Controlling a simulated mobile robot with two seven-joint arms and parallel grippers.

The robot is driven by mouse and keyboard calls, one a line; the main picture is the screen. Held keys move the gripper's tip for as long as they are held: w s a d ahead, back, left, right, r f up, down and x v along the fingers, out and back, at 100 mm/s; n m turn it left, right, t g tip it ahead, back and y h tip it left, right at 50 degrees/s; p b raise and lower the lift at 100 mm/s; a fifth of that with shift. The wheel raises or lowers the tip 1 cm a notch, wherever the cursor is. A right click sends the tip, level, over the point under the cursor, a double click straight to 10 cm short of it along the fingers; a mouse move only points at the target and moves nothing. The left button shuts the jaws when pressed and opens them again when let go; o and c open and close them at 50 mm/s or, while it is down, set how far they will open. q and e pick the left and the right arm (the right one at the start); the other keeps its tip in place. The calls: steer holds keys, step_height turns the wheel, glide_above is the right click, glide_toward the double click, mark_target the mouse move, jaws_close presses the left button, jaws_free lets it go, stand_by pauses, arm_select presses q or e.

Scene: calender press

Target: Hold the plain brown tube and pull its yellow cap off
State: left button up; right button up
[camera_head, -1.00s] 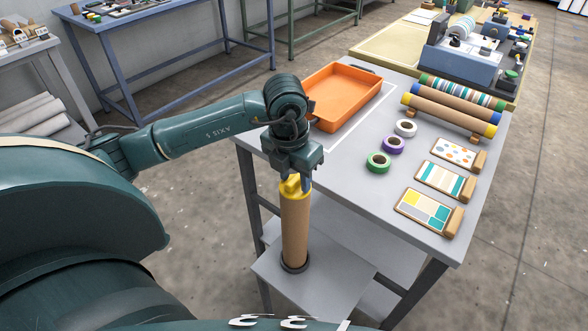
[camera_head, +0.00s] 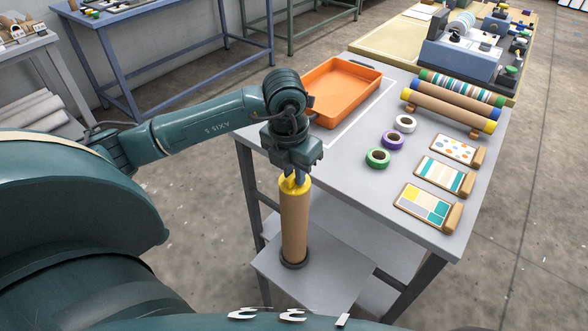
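A plain brown tube (camera_head: 294,228) stands upright in a dark ring holder (camera_head: 294,264) on a low grey shelf at the table's near left side. Its yellow cap (camera_head: 303,187) sits on the top end. My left gripper (camera_head: 295,179) points down from above, with its fingertips at the raised middle of the cap. The fingers appear to straddle that yellow part, but whether they are pressed on it is too small to tell. My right gripper is not in view.
An orange tray (camera_head: 341,92) lies on the grey table (camera_head: 340,172). Tape rolls, in green (camera_head: 378,157), purple (camera_head: 392,139) and white, stand beside patterned sample boards (camera_head: 445,175). Another brown tube (camera_head: 446,107) and a striped tube (camera_head: 460,88) lie on a rack.

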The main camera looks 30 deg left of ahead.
mark_target(290, 180)
arm_select(q)
steer(key=o, duration=0.4)
steer(key=shift+r, duration=0.1)
steer(key=r, duration=0.4)
steer(key=s+r, duration=0.1)
steer(key=r, duration=0.8)
steer(key=shift+s+a, duration=0.1)
steer(key=shift+s, duration=0.2)
steer(key=shift+f, duration=0.1)
